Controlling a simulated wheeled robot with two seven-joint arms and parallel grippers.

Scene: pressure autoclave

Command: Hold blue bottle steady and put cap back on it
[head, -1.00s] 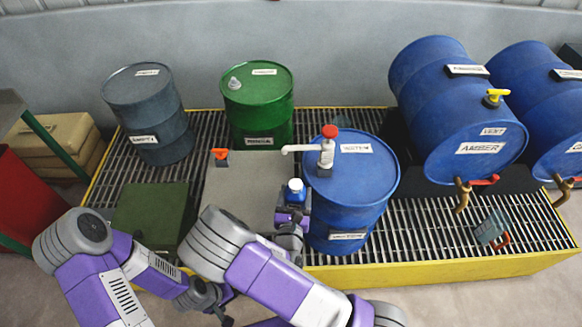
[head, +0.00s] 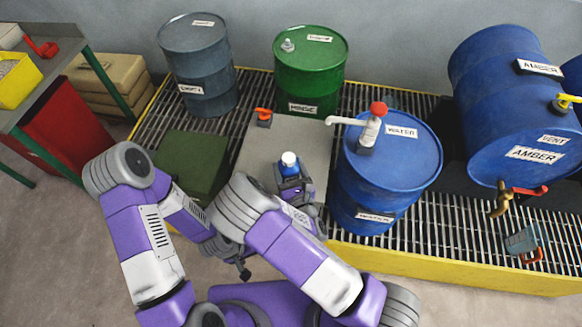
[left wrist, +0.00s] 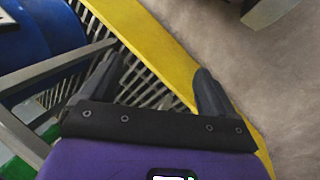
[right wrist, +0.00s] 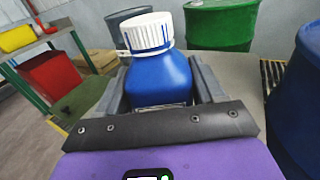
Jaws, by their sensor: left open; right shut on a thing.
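The blue bottle (head: 290,170) is upright in my right gripper (head: 291,183), above the grey plate and left of the upright blue drum. The white ribbed cap (head: 289,158) is on top of the bottle's neck. In the right wrist view, the fingers grip both sides of the blue bottle (right wrist: 160,82), and the cap (right wrist: 148,32) sits over the neck with a thin white band at its base. I cannot tell how tight it is. My left gripper (head: 243,270) is open and empty, low in front of the yellow edge; its fingers (left wrist: 158,88) stand apart.
The upright blue drum (head: 390,170) with a red-topped pump (head: 370,128) is right of the bottle. Green (head: 310,75) and grey (head: 198,70) drums stand behind. A dark green box (head: 190,165) is left. The yellow-edged grating (head: 450,265) borders open floor.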

